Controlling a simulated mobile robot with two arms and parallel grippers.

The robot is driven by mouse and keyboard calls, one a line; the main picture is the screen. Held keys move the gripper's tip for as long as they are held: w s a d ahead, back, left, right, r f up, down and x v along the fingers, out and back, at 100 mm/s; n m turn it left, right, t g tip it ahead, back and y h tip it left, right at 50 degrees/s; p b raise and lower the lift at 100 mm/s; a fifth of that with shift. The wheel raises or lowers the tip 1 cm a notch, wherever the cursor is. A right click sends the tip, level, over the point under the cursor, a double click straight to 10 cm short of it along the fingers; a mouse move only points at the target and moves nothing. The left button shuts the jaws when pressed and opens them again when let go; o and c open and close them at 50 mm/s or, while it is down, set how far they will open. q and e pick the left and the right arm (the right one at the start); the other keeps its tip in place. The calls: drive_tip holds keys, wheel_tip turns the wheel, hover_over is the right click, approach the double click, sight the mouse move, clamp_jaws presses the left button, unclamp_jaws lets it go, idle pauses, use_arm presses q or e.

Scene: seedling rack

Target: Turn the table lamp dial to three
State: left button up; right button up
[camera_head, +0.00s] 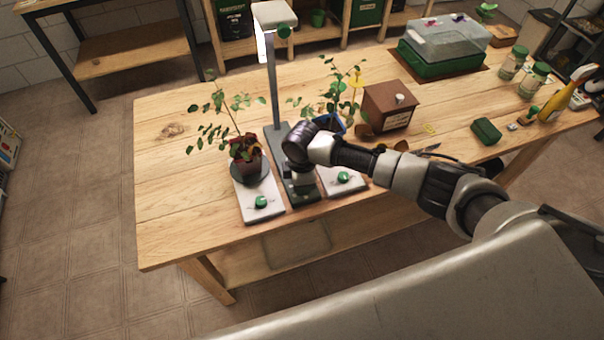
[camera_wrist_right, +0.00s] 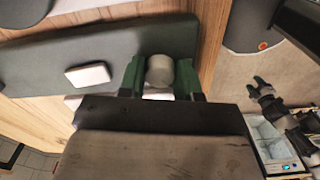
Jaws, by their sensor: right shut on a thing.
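The table lamp (camera_head: 272,80) stands on the wooden table, with a grey post, a lit white head and a long dark base. In the right wrist view its base (camera_wrist_right: 40,65) carries a pale round dial (camera_wrist_right: 160,72). My right gripper (camera_wrist_right: 160,75) has its green fingers on both sides of this dial and is shut on it. The head view shows my right gripper (camera_head: 300,183) pointing down over the front of the base, hiding the dial. No dial number is readable. What seems to be my left gripper (camera_wrist_right: 257,86) shows small in the wrist view, its opening unclear.
White plates with green knobs (camera_head: 262,202) (camera_head: 343,177) flank the lamp base. A leafy potted plant (camera_head: 247,155) stands on the left plate; another plant (camera_head: 335,100) is behind my wrist. A brown box (camera_head: 390,108) stands right. The table's left side is clear.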

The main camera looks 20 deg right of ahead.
drive_tip(key=m+p, duration=0.5)
drive_tip(key=m, duration=0.1)
drive_tip(key=shift+r, duration=0.2)
drive_tip(key=m+p, duration=0.1)
drive_tip(key=m, duration=0.2)
drive_tip(key=shift+f+m+p, duration=0.15)
drive_tip(key=shift+m+p, duration=0.95)
drive_tip(key=shift+m, duration=0.7)
drive_tip(key=o, duration=0.9)
wheel_tip(320, 180, up, 11)
drive_tip(key=shift+f, duration=0.1)
